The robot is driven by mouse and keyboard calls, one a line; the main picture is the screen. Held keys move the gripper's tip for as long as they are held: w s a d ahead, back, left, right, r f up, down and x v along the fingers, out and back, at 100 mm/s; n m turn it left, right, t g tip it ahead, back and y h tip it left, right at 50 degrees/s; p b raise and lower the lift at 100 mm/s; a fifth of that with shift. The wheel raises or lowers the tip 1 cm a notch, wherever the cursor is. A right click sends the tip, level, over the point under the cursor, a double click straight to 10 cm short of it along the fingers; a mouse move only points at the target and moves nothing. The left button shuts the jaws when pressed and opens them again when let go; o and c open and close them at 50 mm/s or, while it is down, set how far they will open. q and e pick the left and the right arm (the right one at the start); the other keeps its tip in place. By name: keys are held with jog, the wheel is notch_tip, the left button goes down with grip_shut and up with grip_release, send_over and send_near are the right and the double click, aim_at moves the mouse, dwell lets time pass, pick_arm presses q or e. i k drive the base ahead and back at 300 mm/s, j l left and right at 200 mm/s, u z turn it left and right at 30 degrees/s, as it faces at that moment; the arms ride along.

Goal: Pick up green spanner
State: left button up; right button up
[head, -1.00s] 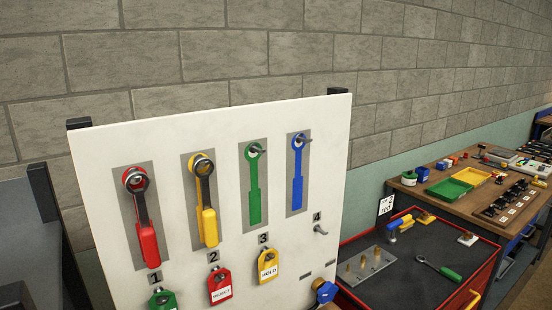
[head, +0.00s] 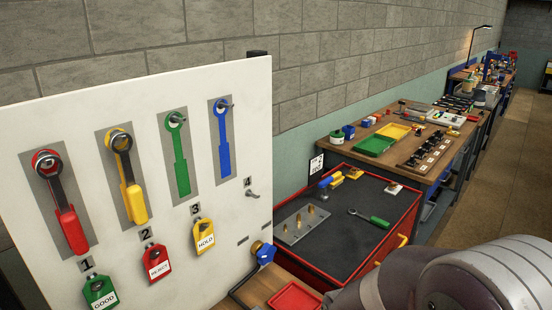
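A spanner with a green handle and metal head (head: 373,219) lies on the dark top of the red-edged cart (head: 402,225), right of centre in the head view. Its handle points to the lower right. On the white board (head: 228,125), a flat green spanner outline (head: 181,160) shows behind an empty hook. A similar blue outline (head: 222,140) is beside it. A red spanner (head: 65,215) and a yellow spanner (head: 130,190) hang at the left. Neither of my grippers is in view; part of my arm shows at the lower right.
A metal plate with brass pegs (head: 301,224) lies left of the spanner on the cart. Green (head: 99,292), red (head: 156,262) and yellow (head: 204,235) tags hang on the board. A wooden bench (head: 440,150) with trays stands behind the cart. Floor is clear at the right.

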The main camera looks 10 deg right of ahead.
aim_at(384, 225)
jog(key=i+l+u, duration=0.3)
jog(key=l, duration=0.5)
jog(key=i+l+u, duration=0.25)
jog(key=l, duration=0.55)
jog(key=l+u, duration=0.3)
jog(key=l, duration=0.5)
jog(key=l+u, duration=0.25)
jog(key=l, duration=0.6)
jog(key=k+l+u, duration=0.1)
jog(key=l+u, duration=0.2)
jog(key=l, duration=0.6)
jog(key=k+l+u, duration=0.25)
jog(key=l, duration=0.6)
jog(key=i, duration=0.1)
